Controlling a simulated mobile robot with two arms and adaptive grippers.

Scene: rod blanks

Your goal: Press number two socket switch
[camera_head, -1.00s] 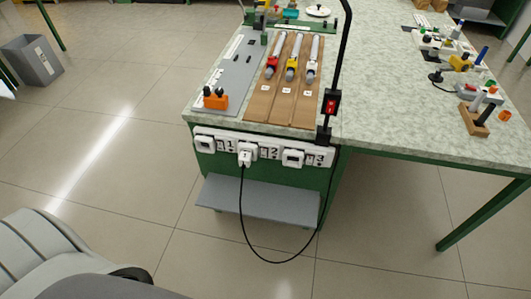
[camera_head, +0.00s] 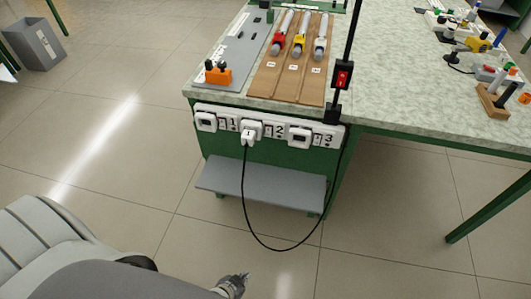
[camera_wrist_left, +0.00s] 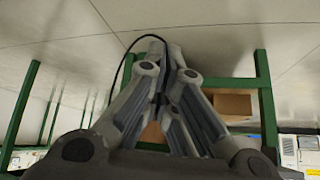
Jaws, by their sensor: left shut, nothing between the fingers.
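A white socket strip (camera_head: 219,111) is fixed to the green front face of the workbench. It carries three sockets marked 1, 2 and 3. The number two socket (camera_head: 260,126) is the middle one, with a white plug (camera_head: 248,137) in it. A small switch (camera_head: 268,131) shows beside its printed 2; its position is too small to tell. My left gripper (camera_head: 244,277) is low at the bottom of the head view, below and apart from the strip. In the left wrist view my left gripper (camera_wrist_left: 158,50) is shut and empty. My right gripper is not in view.
A black cable (camera_head: 246,215) loops from the plug below a grey shelf (camera_head: 265,187). A black post with a red switch (camera_head: 343,75) stands at the bench corner. An orange block (camera_head: 218,75) and wooden boards (camera_head: 264,88) lie on top.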

